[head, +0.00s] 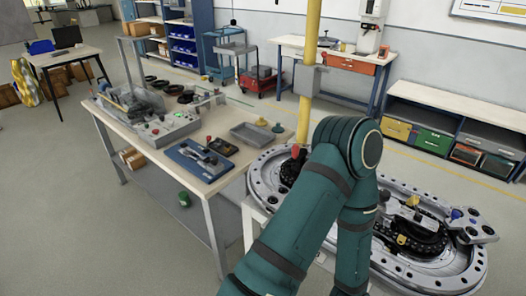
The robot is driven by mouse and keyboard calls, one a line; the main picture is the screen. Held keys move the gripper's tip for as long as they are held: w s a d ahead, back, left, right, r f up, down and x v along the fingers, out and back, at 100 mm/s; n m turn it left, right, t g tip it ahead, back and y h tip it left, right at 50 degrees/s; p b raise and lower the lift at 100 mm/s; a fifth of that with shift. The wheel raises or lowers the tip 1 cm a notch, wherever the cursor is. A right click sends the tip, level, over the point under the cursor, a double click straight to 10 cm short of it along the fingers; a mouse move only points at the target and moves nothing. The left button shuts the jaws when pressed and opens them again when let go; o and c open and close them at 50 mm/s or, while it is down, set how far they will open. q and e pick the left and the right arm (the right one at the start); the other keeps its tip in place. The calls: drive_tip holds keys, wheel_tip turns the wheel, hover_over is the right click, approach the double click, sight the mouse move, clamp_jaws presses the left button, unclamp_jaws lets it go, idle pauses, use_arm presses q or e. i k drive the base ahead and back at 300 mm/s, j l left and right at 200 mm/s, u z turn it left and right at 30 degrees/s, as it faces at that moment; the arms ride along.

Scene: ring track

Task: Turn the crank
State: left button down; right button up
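An oval ring track (408,270) of grey metal stands at the right on a white stand. A red knob (296,152) rises over a black toothed hub at the track's left end; it looks like a crank handle, but my arm partly covers this area. A second black hub (418,236) with yellow parts sits at the right end. One of my green arms rises from the bottom, bends at the top and comes back down in front of the track's middle. Its gripper is out of sight, and I see no other gripper.
A wooden-topped workbench (228,170) with a blue tray (200,159), a grey tray and a fixture stands left of the track. A yellow post (308,70) rises behind the track. Floor is clear at the lower left (70,220).

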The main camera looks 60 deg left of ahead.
sight(293, 169)
drive_tip(key=l+u, duration=0.1)
drive_tip(key=u, duration=1.5)
